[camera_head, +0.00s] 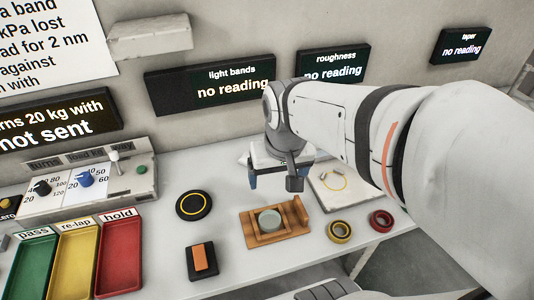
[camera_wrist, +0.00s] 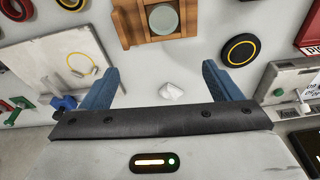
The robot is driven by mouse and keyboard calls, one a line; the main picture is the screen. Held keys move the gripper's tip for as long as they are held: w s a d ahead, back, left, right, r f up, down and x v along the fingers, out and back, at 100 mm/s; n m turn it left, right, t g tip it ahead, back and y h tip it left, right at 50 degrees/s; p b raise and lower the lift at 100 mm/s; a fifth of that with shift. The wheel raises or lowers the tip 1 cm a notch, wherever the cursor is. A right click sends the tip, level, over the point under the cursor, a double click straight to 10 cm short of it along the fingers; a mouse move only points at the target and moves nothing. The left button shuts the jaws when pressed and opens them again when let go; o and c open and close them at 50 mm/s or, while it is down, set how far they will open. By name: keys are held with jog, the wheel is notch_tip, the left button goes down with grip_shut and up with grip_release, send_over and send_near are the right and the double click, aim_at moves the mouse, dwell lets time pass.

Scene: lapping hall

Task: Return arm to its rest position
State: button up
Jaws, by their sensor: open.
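My gripper (camera_head: 275,180) hangs over the back of the white table in the head view, behind the wooden cradle. In the wrist view my gripper (camera_wrist: 160,85) shows two blue fingers spread wide apart with nothing held between them. A small white faceted piece (camera_wrist: 171,90) lies on the table below the gap between the fingers. A pale green-grey disc (camera_head: 269,220) sits in the wooden cradle (camera_head: 293,213); both also show at the top of the wrist view, the disc (camera_wrist: 163,18) and cradle (camera_wrist: 125,27). My arm crosses the right of the head view.
Green, yellow and red trays (camera_head: 119,265) stand at the left, below a control box (camera_head: 88,185) with knobs. A black round pad (camera_head: 194,205), an orange-topped block (camera_head: 201,260), yellow (camera_head: 339,231) and red rings (camera_head: 381,220) lie on the table. Dark display panels (camera_head: 210,84) hang on the wall.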

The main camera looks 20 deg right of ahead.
jog(key=s, duration=0.2)
jog(key=shift+s+f+n, duration=0.35)
jog(key=shift+f+n, duration=0.05)
jog(key=shift+r+p, duration=0.4)
jog(key=shift+r, duration=0.05)
